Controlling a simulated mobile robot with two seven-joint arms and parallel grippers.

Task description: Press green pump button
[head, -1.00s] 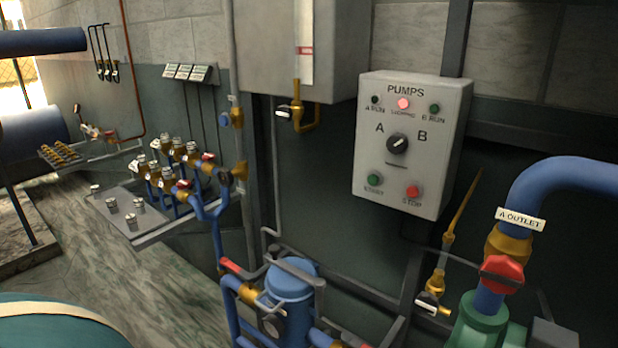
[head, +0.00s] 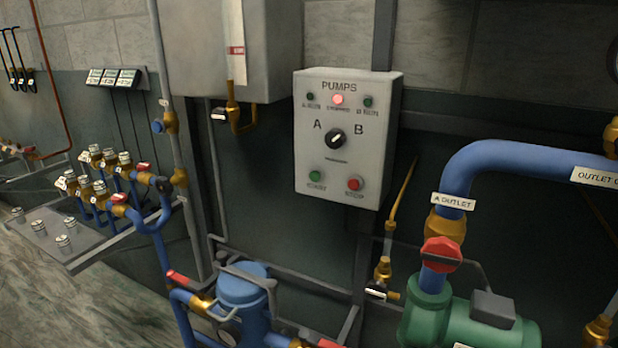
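The green pump button (head: 316,176) is at the lower left of the grey PUMPS control box (head: 347,105) on the wall, near the middle of the head view. A red stop button (head: 354,184) sits to its right. A black selector knob (head: 335,139) between the letters A and B is above them, its pointer tilted toward B. At the top the middle lamp (head: 338,99) glows red, and the two lamps beside it are dark green. Neither of my grippers shows in the head view.
A green pump (head: 465,330) with a blue outlet pipe (head: 520,157) and red valve handle (head: 441,254) stands at lower right. A blue vessel (head: 243,287) with pipes stands below the box. A shelf of brass valves (head: 95,180) is at left.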

